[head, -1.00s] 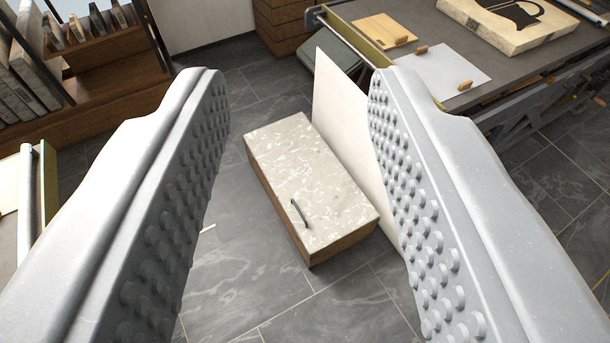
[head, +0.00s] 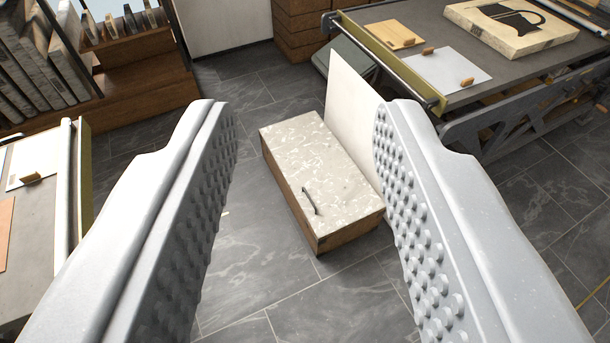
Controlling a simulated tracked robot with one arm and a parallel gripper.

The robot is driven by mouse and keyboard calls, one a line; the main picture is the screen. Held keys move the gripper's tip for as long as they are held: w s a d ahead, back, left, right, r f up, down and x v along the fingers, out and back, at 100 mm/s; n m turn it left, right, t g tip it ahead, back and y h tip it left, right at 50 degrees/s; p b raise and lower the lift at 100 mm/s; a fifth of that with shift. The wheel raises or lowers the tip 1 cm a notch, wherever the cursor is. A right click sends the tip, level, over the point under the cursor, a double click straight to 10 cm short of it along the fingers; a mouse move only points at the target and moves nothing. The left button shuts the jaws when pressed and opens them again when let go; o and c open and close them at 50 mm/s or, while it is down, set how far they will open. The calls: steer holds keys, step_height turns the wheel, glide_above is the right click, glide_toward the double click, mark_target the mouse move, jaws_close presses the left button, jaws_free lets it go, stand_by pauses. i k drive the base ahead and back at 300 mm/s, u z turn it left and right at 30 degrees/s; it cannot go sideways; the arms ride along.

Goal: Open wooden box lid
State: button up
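The wooden box (head: 345,238) stands on the floor in the middle of the head view, between my fingers in the picture. Its sides are brown wood. Its lid (head: 318,160) is pale and mottled, and it lies shut on the box. A small dark handle (head: 311,201) sits on the lid near its front left edge. My gripper (head: 305,115) is wide open and empty. Its two grey fingers with studded inner faces frame the box, and the gripper appears above and short of it, not touching.
A white panel (head: 350,115) leans upright beside the box on the right. A press table (head: 430,75) with papers and a stone slab (head: 512,27) stands at the upper right. Another table (head: 35,235) is at the left, and a wooden rack (head: 140,90) at the upper left. Tiled floor in front is clear.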

mark_target(333, 194)
steer(key=u, duration=0.05)
steer(key=k, duration=0.4)
steer(key=z, duration=0.2)
steer(key=i, duration=0.9)
steer(key=z, duration=0.05)
steer(key=k, duration=0.4)
steer(key=u, duration=0.75)
steer(key=i, duration=1.45)
steer(key=z, duration=0.35)
